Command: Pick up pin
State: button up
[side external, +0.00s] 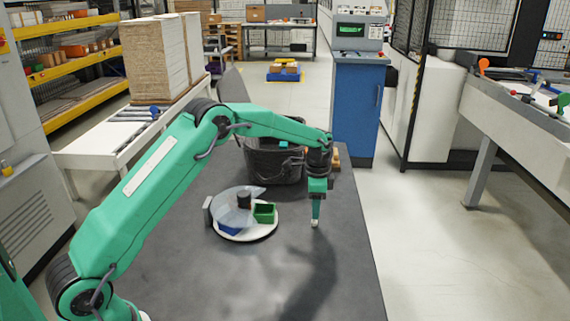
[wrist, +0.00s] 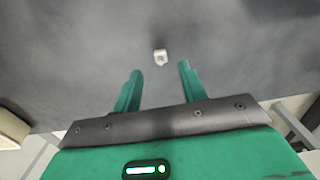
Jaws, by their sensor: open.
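The pin (wrist: 160,57) is a small whitish piece lying on the dark table top. In the wrist view it sits a little beyond the fingertips, roughly centred on the gap between them. My gripper (wrist: 160,70) is open and empty, with its two green fingers apart. In the side view my gripper (side external: 315,222) points down at the table, right of the round dish. A small pale spot at the fingertips there may be the pin, but it is too small to be sure.
A round white dish (side external: 262,233) with a clear cover, a green bin (side external: 264,213) and a blue bin (side external: 229,229) stands left of my gripper. A black crate (side external: 262,165) stands behind. The table (side external: 345,285) is clear in front, and its right edge is close.

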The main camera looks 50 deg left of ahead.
aim_at(314, 221)
jog(key=shift+a+f, duration=0.1)
jog(key=shift+f, duration=2.25)
grip_shut()
